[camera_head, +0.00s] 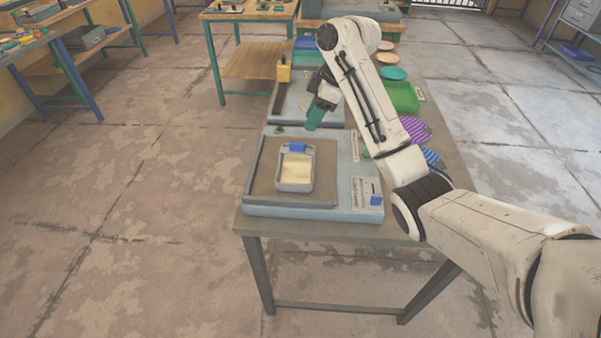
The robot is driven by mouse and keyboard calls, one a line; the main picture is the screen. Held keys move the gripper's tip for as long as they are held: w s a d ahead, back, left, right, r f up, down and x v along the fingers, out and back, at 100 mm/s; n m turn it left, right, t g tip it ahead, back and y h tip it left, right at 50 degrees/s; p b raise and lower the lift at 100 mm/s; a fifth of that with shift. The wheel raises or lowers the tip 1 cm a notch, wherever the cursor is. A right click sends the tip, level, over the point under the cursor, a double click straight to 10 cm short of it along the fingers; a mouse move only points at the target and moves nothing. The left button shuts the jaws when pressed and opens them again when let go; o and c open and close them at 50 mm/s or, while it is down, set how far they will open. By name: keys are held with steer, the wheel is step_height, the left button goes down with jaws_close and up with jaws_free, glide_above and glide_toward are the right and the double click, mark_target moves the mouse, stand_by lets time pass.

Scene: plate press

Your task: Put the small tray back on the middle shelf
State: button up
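A small grey tray (281,183) with a cream-coloured inside and a blue block on its far rim sits on the brown bed of the near grey press-like unit (262,211). My gripper (314,119), with teal at its end, points down beyond the tray and is apart from it. The fingers are too small to tell open from shut. No shelf in view clearly shows as the middle one; a wooden lower shelf (252,60) is under a table at the back.
A second grey unit with a yellow block (284,69) stands behind the near one. A green tray (402,97), purple striped plates (415,130) and several coloured discs lie along the table's right side. Workbenches stand at the far left. Open floor lies left and right.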

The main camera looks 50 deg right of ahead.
mark_target(298, 142)
steer(key=p+x, duration=0.1)
steer(key=x, duration=0.9)
steer(key=shift+a+f, duration=0.15)
steer(key=shift+f, duration=0.15)
jaws_close()
